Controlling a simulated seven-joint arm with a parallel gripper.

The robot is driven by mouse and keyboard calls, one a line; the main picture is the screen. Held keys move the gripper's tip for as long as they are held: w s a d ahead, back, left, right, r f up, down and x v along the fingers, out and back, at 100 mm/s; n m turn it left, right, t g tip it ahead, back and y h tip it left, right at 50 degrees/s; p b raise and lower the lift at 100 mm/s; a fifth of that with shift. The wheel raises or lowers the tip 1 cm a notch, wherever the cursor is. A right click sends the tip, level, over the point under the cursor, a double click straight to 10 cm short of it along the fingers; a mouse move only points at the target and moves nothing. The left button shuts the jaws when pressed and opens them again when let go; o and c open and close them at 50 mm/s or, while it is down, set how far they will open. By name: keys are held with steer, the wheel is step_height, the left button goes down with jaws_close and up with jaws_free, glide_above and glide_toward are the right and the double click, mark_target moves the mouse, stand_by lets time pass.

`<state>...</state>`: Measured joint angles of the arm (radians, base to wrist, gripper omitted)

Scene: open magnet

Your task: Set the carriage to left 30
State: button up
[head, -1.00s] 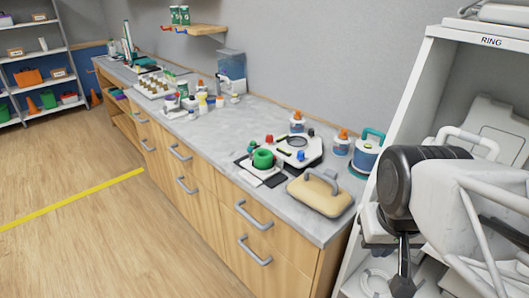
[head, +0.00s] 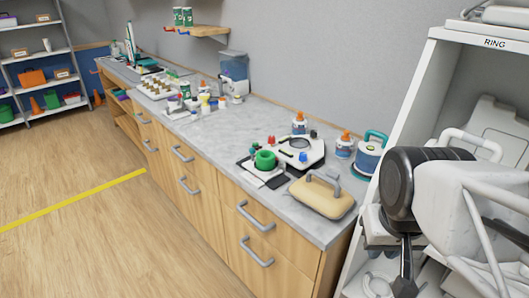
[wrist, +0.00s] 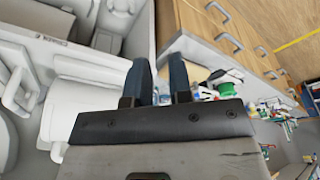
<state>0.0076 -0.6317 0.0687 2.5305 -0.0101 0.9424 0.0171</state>
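I cannot pick out the carriage or a scale with a left 30 mark for certain in either view. A white device (head: 316,161) with a dark round opening and red and blue knobs lies on the counter, but its markings are too small to read. A green cup (head: 265,160) stands just left of it and also shows in the wrist view (wrist: 227,89). In the wrist view, the two dark fingers of my gripper (wrist: 160,78) stand apart with nothing between them. In the head view, my arm is at the right, beside the shelf, and its fingers are not clear.
A grey counter (head: 215,139) runs along the wall. On it are a tan block with a grey handle (head: 320,197), a teal-handled container (head: 371,156) and orange-capped bottles. A white shelf labelled RING (head: 415,95) stands close at right.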

steer(key=o, duration=0.4)
steer(key=shift+w+a+r, duration=0.1)
steer(key=shift+w+r, duration=0.15)
steer(key=shift+w, duration=0.3)
steer(key=shift+o, duration=0.8)
steer(key=w+a+r, duration=0.1)
steer(key=w+r, duration=0.1)
steer(key=w, duration=0.5)
steer(key=w+a+r, duration=0.2)
steer(key=w, duration=0.4)
steer(key=shift+w+a+n+g+y, duration=0.25)
steer(key=shift+w+n+g+y, duration=0.05)
steer(key=shift+w+y, duration=0.1)
steer(key=w+a+f+g, duration=0.1)
steer(key=w+a, duration=0.3)
steer(key=w, duration=0.6)
steer(key=w+a+f+n+y, duration=0.1)
steer(key=w+a+f, duration=0.1)
steer(key=w+a, duration=0.5)
steer(key=w+a+f+g, duration=0.1)
steer(key=w+a, duration=0.1)
steer(key=w, duration=1)
steer(key=w+a+f, duration=0.8)
steer(key=w+a, duration=0.1)
steer(key=w, duration=0.3)
steer(key=shift+w+a+f+n+y, duration=0.2)
steer(key=shift+n+y, duration=0.1)
steer(key=shift+n, duration=0.1)
steer(key=shift+f, duration=0.1)
